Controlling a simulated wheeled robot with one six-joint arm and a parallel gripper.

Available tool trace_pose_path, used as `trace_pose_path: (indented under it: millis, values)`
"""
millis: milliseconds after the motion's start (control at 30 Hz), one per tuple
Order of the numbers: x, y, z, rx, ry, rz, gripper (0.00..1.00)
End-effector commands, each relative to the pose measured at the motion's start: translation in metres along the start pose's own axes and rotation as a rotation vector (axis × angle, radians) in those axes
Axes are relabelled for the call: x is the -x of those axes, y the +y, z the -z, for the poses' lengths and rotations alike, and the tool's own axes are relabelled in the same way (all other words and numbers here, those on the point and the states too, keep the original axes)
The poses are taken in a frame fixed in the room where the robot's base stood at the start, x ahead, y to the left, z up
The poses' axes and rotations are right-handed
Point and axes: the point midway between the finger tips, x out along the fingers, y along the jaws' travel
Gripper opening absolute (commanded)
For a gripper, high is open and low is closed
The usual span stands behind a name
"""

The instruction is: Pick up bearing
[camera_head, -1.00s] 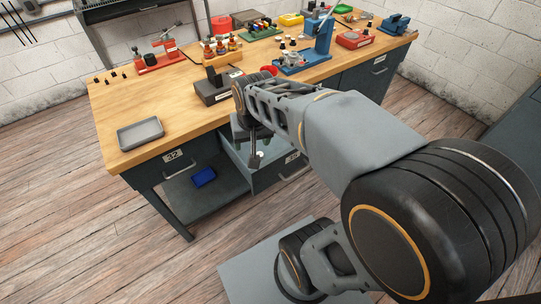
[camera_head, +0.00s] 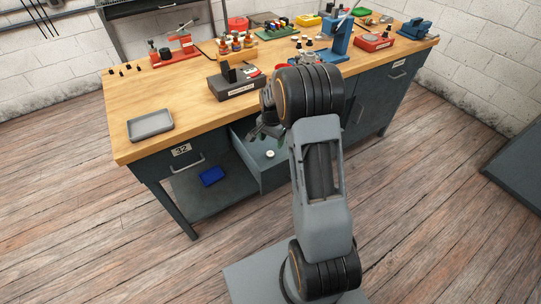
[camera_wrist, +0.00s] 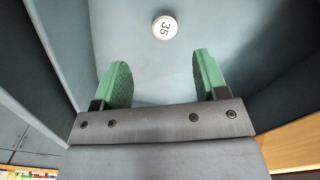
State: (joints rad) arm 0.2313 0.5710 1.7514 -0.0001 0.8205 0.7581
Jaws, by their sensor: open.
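A small round piece with a white top marked 35, apparently the bearing (camera_wrist: 165,27), lies on the floor of the open drawer (camera_head: 247,165). It also shows in the head view (camera_head: 270,154). My gripper (camera_wrist: 160,72) is open, with its two green fingers spread and nothing between them. In the wrist view the bearing lies beyond the fingertips, roughly centred between them and apart from them. In the head view my gripper (camera_head: 262,132) is over the drawer, partly hidden by my wrist.
The wooden workbench top (camera_head: 190,100) lies above the drawer. A grey tray (camera_head: 150,125) and a dark block-like fixture (camera_head: 237,86) stand near its front edge. A blue bin (camera_head: 211,176) sits on the shelf left of the drawer. The drawer walls stand close around my gripper.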

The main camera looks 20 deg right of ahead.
Motion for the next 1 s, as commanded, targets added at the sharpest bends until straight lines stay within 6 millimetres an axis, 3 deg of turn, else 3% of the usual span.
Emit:
trace_pose_path:
  millis: [100, 433, 700, 1000]
  values:
    - [-0.017, 0.0, 0.0, 0.001, -0.001, -0.001, 0.67]
    - [-0.038, -0.002, 0.0, 0.003, -0.001, -0.001, 0.67]
    - [-0.072, -0.006, 0.001, 0.003, 0.0, 0.0, 0.67]
    - [-0.081, -0.007, 0.001, 0.003, 0.001, 0.002, 0.67]
